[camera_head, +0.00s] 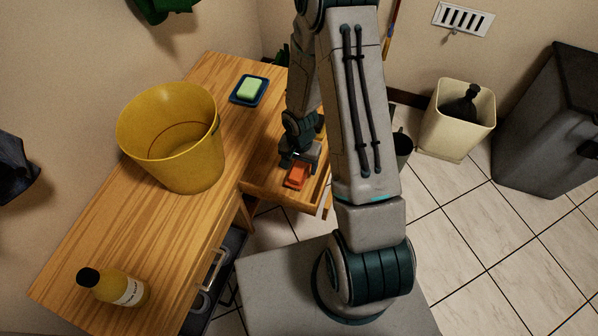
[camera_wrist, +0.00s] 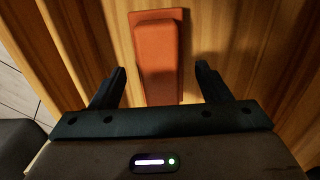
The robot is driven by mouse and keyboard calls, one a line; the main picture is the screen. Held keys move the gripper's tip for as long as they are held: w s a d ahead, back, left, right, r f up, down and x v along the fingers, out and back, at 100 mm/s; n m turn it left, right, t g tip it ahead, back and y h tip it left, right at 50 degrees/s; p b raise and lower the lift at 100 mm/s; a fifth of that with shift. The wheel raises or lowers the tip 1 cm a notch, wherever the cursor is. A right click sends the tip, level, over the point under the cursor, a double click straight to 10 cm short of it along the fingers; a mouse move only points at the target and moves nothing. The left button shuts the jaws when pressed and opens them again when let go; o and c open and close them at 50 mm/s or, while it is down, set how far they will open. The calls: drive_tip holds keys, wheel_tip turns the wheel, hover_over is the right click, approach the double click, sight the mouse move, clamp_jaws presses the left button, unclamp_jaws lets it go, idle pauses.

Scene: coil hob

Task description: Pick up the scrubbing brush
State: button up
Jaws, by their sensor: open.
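An orange block-shaped object, which I take to be the scrubbing brush (camera_head: 297,177), lies on a lower wooden surface (camera_head: 262,187) beside the counter. Its bristles are not visible. In the wrist view the brush (camera_wrist: 157,60) runs lengthwise away from me, between the lines of my two dark fingers. My gripper (camera_wrist: 160,72) is open, with one finger on each side of the brush's near part and a gap on both sides. I cannot tell how high the fingertips are above it. In the head view my gripper (camera_head: 299,161) is at the brush's far end, partly hidden by my arm.
A wooden counter (camera_head: 115,225) on the left holds a yellow bucket (camera_head: 175,150), a green soap on a blue dish (camera_head: 249,90) and a yellow bottle (camera_head: 115,287). A cream bin (camera_head: 456,125) and a dark grey bin (camera_head: 545,130) stand right. Tiled floor (camera_head: 480,235) lies open between.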

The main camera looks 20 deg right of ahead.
sight(300, 165)
wheel_tip(300, 165, down, 3)
drive_tip(key=shift+b, duration=0.35)
drive_tip(key=shift+c, duration=0.3)
drive_tip(key=c, duration=0.9)
drive_tip(key=shift+r, duration=0.2)
wheel_tip(300, 165, up, 5)
drive_tip(key=shift+w+f+p, duration=0.1)
drive_tip(key=shift+f+p, duration=0.1)
drive_tip(key=shift+p, duration=1.05)
drive_tip(key=s+d+r+p, duration=0.1)
drive_tip(key=d+r, duration=0.1)
drive_tip(key=d, duration=0.1)
drive_tip(key=s+d+r+p, duration=0.1)
drive_tip(key=s+d+r, duration=0.1)
drive_tip(key=d, duration=0.2)
drive_tip(key=s+d+r+p, duration=0.1)
drive_tip(key=d+r, duration=0.1)
drive_tip(key=d, duration=0.1)
drive_tip(key=shift+s+d+r+p, duration=0.1)
drive_tip(key=shift+s+d+p, duration=0.2)
drive_tip(key=shift+d, duration=0.1)
